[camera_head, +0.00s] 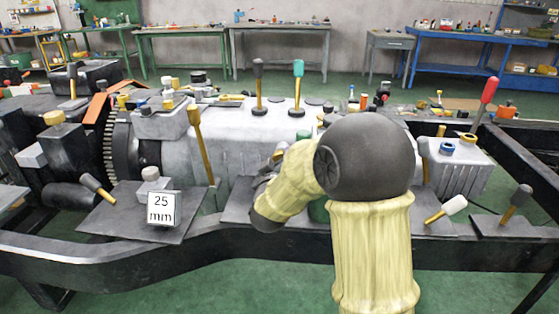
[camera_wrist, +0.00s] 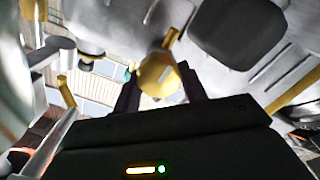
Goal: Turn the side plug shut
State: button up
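A yellow plug with a faceted head and a short bar on top (camera_wrist: 158,73) shows in the wrist view, at the underside or side of the pale grey casing. My gripper (camera_wrist: 160,80) has its two dark fingers on either side of the plug head, close to it. Whether the fingers press on it or leave a small gap cannot be told. In the head view my bent arm reaches down to the near side of the grey gearbox casing (camera_head: 240,135). It hides the plug and most of my gripper there.
The dark chassis rail (camera_head: 130,250) runs across in front of the casing. Upright levers with black (camera_head: 258,70), green (camera_head: 298,70) and red (camera_head: 488,92) knobs stand around. A "25 mm" sign (camera_head: 163,209) sits on a plate at left. Workbenches stand far back.

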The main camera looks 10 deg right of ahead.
jog(key=shift+m, duration=0.3)
jog(key=m+b, duration=0.2)
jog(key=m, duration=0.1)
jog(key=shift+f+m, duration=0.15)
jog(key=shift+m, duration=0.25)
jog(key=m+b, duration=0.2)
jog(key=m, duration=0.2)
jog(key=shift+d+m, duration=0.1)
jog(key=shift+m, duration=0.2)
jog(key=m+b, duration=0.3)
jog(key=m, duration=0.1)
jog(key=shift+s+d+f+m, duration=0.1)
jog(key=shift+m, duration=0.2)
jog(key=shift+m+b, duration=1.2)
jog(key=shift+m, duration=0.4)
jog(key=o, duration=1)
jog(key=shift+r, duration=0.2)
